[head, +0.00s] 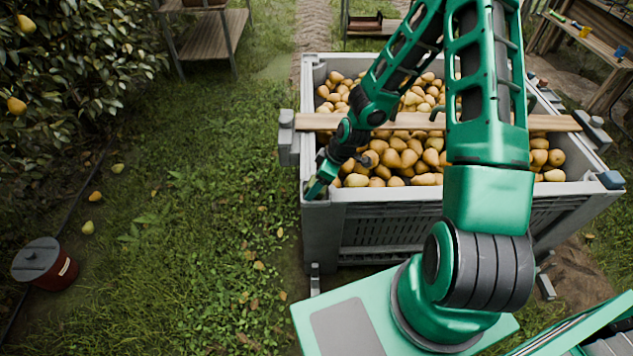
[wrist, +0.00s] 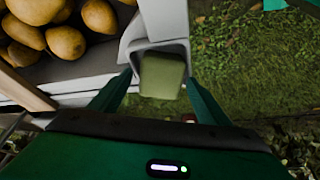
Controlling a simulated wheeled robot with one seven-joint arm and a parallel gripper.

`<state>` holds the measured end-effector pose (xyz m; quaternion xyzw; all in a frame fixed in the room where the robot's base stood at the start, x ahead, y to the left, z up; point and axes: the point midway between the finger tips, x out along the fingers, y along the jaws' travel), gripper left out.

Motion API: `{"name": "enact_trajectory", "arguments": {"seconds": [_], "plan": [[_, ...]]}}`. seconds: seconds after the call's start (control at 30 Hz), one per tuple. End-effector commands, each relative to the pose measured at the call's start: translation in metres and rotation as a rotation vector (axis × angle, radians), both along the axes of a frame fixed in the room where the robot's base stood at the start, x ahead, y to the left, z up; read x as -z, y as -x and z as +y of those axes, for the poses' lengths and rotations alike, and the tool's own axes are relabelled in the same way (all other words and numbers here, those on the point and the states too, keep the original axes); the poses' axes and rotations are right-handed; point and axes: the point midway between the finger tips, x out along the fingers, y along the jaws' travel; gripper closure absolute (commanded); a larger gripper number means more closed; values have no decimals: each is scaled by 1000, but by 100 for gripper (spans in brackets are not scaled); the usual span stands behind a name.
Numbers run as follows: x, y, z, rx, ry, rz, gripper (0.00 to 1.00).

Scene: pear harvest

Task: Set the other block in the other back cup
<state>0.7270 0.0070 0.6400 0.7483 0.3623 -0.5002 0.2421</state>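A dull green block (wrist: 162,75) sits in a grey corner cup (wrist: 129,50) of the bin in the wrist view. In the head view this is the near-left corner, where my gripper (head: 312,187) mostly covers the block. My gripper (wrist: 159,78) is open, with one finger on each side of the block; I cannot tell whether they touch it. A blue block (head: 610,180) sits at the bin's near-right corner. The far-left corner (head: 310,59) shows no block that I can make out. The far-right corner is too small and partly hidden by my arm to read.
The grey bin (head: 390,195) is full of pears (head: 405,160). A wooden plank (head: 550,122) lies across it, with grey end brackets. My arm reaches over the plank. A red pot with a dark lid (head: 45,265) stands on the grass at left. The grass left of the bin is open.

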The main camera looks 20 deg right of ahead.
Motion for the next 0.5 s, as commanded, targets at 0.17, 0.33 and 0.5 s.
{"name": "enact_trajectory", "arguments": {"seconds": [0.17,0.33,0.5], "plan": [[0,0,0,0,0,0,70],[0,0,0,0,0,0,30],[0,0,0,0,0,0,30]]}}
